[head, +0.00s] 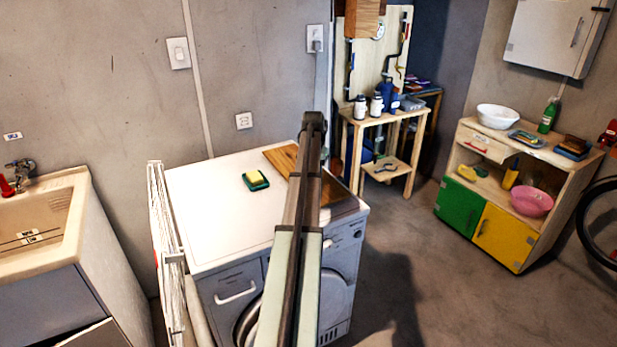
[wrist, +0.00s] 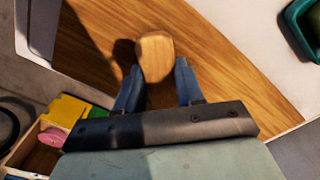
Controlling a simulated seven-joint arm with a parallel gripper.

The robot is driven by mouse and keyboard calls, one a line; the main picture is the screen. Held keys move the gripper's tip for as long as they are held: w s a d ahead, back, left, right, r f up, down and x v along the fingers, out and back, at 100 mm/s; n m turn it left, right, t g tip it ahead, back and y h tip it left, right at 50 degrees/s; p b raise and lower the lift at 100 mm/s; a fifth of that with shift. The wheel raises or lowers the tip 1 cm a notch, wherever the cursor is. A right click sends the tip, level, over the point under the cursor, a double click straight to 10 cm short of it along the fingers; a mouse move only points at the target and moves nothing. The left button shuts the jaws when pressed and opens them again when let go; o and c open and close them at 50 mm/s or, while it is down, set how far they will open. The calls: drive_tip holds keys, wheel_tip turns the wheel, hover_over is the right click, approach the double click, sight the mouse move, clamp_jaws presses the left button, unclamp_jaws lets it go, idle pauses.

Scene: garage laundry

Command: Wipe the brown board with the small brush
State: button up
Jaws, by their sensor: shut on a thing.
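The brown board (head: 343,205) lies on the white top of the washing machine, at its right side. My arm hides much of it in the head view. In the wrist view the wood-grained board (wrist: 222,62) fills most of the picture below my gripper. My gripper (wrist: 157,80) is shut on a wooden piece, which looks like the small brush (wrist: 155,55). Its rounded wooden top shows between the two blue fingers. Its underside is hidden, so I cannot tell whether it touches the board. In the head view my arm hides the gripper and the brush.
A white drying rack (head: 168,250) stands against the machine's left side. A sink (head: 45,225) is at far left. A shelf unit (head: 520,185) stands at right.

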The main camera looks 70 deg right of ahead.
drive_tip(key=shift+s+d, duration=1.95)
drive_tip(key=shift+d, duration=0.05)
drive_tip(key=shift+w+d, duration=0.55)
drive_tip(key=shift+w, duration=0.1)
drive_tip(key=shift+w+a, duration=0.2)
drive_tip(key=shift+a, duration=0.25)
drive_tip(key=shift+w+a, duration=2.4)
drive_tip(key=shift+a, duration=0.05)
drive_tip(key=shift+w+a+r, duration=0.1)
drive_tip(key=shift+w, duration=0.1)
wheel_tip(320, 180, up, 8)
